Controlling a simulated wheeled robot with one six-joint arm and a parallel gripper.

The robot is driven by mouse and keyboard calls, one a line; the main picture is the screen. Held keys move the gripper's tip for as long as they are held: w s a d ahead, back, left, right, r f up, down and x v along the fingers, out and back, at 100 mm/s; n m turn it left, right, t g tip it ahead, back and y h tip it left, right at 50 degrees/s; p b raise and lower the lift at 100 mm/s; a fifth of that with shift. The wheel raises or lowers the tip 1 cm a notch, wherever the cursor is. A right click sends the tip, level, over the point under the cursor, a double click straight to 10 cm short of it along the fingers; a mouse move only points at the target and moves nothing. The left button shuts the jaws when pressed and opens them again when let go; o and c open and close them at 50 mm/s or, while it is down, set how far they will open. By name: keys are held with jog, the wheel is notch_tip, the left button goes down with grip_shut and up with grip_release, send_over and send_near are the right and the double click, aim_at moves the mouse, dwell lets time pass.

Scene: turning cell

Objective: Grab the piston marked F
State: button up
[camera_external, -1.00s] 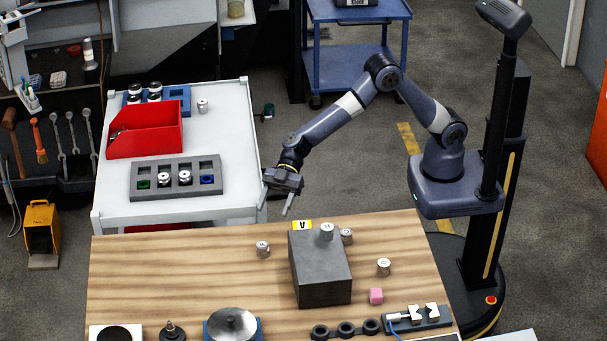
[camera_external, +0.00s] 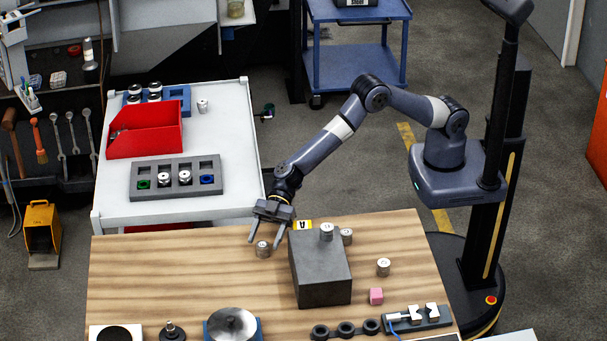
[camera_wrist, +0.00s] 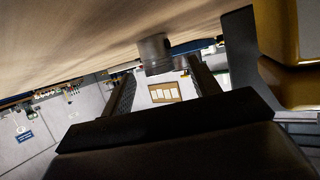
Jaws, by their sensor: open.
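Several small silver pistons are on the wooden table (camera_external: 190,280), and their marks are too small to read.
A pink cube (camera_external: 376,296) lies to the right. A white cart (camera_external: 230,150) with a red bin (camera_external: 145,130) stands behind.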

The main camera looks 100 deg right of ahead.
jog(key=shift+a, duration=0.15)
jog(key=shift+c, duration=0.5)
jog(key=c, duration=1)
jog(key=shift+w+r, duration=0.1)
